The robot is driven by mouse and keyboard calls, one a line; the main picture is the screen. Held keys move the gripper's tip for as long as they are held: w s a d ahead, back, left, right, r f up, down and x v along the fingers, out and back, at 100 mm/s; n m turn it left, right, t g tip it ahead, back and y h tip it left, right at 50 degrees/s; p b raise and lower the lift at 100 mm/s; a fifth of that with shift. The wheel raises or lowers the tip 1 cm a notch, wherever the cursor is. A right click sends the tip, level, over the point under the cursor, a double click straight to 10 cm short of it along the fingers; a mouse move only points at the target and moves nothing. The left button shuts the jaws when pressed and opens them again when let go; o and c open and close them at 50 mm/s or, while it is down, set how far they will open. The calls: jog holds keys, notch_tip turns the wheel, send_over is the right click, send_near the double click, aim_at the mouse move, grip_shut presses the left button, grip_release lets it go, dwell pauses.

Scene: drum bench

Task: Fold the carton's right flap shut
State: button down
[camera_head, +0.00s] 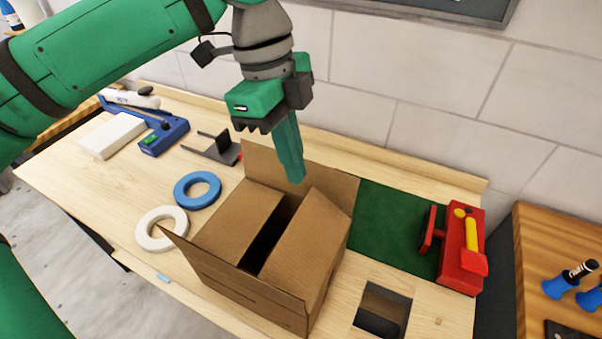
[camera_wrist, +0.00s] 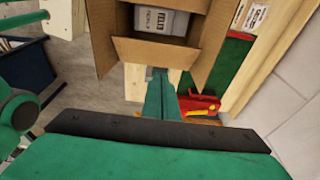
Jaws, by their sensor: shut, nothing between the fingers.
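The brown carton (camera_head: 325,275) stands open on the bench. Its right flap (camera_head: 306,235) is tilted inward over the opening, with a dark gap between it and the left flap (camera_head: 240,218), which also leans inward. The back flap (camera_head: 258,165) stands up and the front flap (camera_head: 235,280) sticks outward. My gripper (camera_head: 296,180) is shut and empty, pointing down above the far end of the right flap; I cannot tell whether it touches. In the wrist view, the fingertips (camera_wrist: 158,71) are beside the right flap (camera_wrist: 170,52), and a grey labelled item (camera_wrist: 160,20) shows inside.
A green mat (camera_head: 395,220) and a red tool with yellow parts (camera_head: 460,250) lie right of the carton. A square cutout (camera_head: 383,308) is in front of them. Blue (camera_head: 197,189) and white (camera_head: 161,228) rings lie to its left. A wall rises behind the bench.

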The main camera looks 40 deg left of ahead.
send_over(296, 227)
jog(key=d, duration=0.1)
jog(key=x, duration=0.3)
jog(key=a+x, duration=0.1)
jog(key=x, duration=0.4)
jog(key=shift+s+a+f, duration=0.2)
jog(key=shift+f, duration=0.35)
jog(key=shift+s+a+f, duration=0.15)
jog(key=shift+a+f, duration=0.5)
jog(key=shift+f, duration=0.3)
jog(key=shift+a+f, duration=0.45)
jog(key=shift+f, duration=0.2)
